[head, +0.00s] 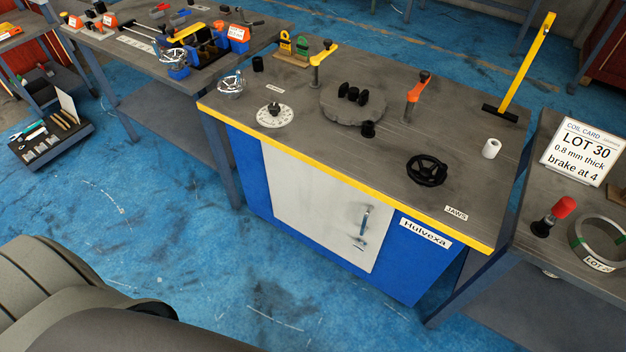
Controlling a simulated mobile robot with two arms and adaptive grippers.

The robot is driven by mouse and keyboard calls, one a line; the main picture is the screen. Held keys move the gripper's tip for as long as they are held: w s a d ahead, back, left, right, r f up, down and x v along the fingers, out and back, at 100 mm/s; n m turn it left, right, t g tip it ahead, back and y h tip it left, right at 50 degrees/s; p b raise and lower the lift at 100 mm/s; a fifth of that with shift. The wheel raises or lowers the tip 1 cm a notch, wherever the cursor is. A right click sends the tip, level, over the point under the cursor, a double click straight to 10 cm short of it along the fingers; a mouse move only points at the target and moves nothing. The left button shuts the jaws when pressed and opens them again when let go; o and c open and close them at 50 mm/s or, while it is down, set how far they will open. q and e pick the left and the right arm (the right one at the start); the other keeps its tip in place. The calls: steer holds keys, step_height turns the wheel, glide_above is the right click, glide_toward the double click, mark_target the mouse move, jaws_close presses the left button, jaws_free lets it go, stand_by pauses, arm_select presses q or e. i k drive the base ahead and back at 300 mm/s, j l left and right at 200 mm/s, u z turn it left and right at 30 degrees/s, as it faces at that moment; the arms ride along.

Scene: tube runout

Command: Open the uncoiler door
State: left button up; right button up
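The uncoiler (240,165) is a blue cabinet with a grey top and a yellow front edge, labelled Hulvexa. Its door (310,205) is a pale grey panel on the front, flush with the cabinet and shut. A blue-grey upright handle (365,220) is on the door's right side. A small metal latch or lock (360,243) sits just below the handle; its setting is too small to tell. Neither of my grippers is in view. A grey rounded part of my own body fills the lower left corner.
On the uncoiler top are a black handwheel (427,170), a dial (275,115), a round plate (352,104) and an orange lever (415,95). Tables stand close on both sides; the right one holds a coil card (578,150). The blue floor before the door is clear.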

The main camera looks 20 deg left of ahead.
mark_target(318, 216)
steer(key=u, duration=0.7)
